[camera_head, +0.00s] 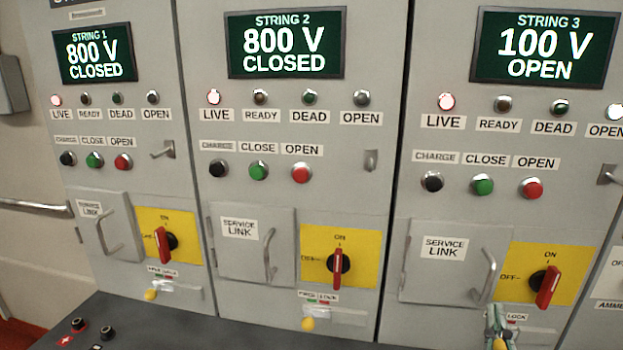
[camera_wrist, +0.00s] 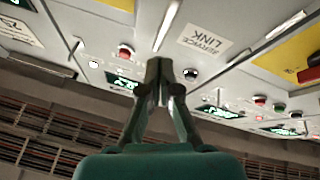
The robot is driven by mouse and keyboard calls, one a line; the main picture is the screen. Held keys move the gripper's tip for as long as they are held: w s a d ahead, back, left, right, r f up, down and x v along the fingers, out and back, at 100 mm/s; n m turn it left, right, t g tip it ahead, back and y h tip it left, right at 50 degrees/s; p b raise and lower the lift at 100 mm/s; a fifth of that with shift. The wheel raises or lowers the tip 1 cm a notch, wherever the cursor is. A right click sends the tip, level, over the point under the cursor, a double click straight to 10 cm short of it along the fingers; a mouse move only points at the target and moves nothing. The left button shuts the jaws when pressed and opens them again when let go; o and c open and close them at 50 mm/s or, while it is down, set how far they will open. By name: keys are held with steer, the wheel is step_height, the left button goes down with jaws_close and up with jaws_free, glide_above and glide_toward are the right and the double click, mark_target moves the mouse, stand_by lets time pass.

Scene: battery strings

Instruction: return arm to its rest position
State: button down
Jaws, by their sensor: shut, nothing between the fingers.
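My gripper (camera_wrist: 160,70) shows in the wrist view, with its two dark green fingers brought together and nothing between them. In this view the panel fronts appear upside down beyond the fingertips. A door handle (camera_wrist: 168,25) and a SERVICE LINK label (camera_wrist: 205,40) lie close to the fingertips in the picture; I cannot tell the gap.
Three panels carry screens: string 1 (camera_head: 95,52) and string 2 (camera_head: 286,43) read 800 V CLOSED, string 3 (camera_head: 544,46) reads 100 V OPEN. Red rotary handles (camera_head: 338,268) and door handles (camera_head: 488,272) stick out. A dark surface (camera_head: 190,325) lies in front, lower left.

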steer(key=s+a+f+g+y, duration=0.25)
steer(key=s+a+f, duration=0.25)
steer(key=s+f, duration=0.3)
steer(key=s+a+f+g+y, duration=0.1)
steer(key=s+a+f+y, duration=0.35)
steer(key=f, duration=0.65)
steer(key=s+a+f+g, duration=0.2)
steer(key=s, duration=0.9)
steer(key=s+a+f+g+y, duration=0.1)
steer(key=s+a+f, duration=0.2)
steer(key=s, duration=0.8)
steer(key=shift+s+a+f+g, duration=0.3)
steer(key=shift+f+g, duration=0.05)
